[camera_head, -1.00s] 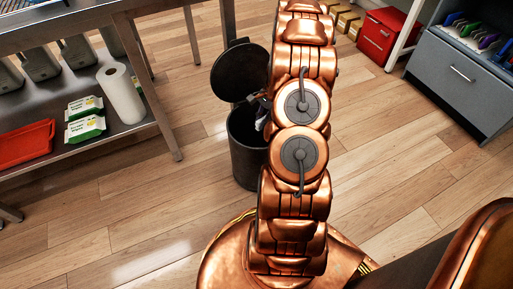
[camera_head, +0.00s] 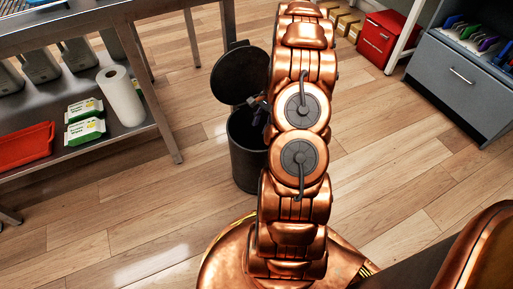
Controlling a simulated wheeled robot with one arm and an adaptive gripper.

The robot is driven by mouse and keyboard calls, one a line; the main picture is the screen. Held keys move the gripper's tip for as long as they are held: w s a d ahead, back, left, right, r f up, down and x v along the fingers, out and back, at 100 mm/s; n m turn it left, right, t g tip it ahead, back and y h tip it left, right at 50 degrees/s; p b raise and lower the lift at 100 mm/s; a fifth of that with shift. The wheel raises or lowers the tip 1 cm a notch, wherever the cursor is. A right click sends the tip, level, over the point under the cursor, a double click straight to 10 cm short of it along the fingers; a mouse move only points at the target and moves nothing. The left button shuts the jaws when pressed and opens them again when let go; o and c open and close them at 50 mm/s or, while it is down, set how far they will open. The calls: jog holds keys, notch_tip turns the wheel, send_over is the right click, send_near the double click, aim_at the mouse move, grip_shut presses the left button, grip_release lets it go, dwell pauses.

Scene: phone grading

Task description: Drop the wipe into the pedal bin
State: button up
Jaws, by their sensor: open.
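The dark pedal bin (camera_head: 245,168) stands on the wood floor in the middle of the view. Its round lid (camera_head: 238,74) is tipped up and open, leaning back. My gripper (camera_head: 262,113) is at the mouth of the bin, below the lid, open and largely hidden behind my arm. No wipe shows at the gripper or on the floor that I can see. The inside of the bin is dark and partly covered by my arm, so what lies in it cannot be seen.
A metal bench on the left carries a paper roll (camera_head: 121,96), wipe packs (camera_head: 85,131) and a red tray (camera_head: 25,145) on its lower shelf. A red box (camera_head: 382,40) and a grey drawer cabinet (camera_head: 455,85) stand at the right. The floor around the bin is clear.

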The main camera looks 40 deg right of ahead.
jog(key=v, duration=1.1)
jog(key=shift+r, duration=0.3)
jog(key=shift+d, duration=0.1)
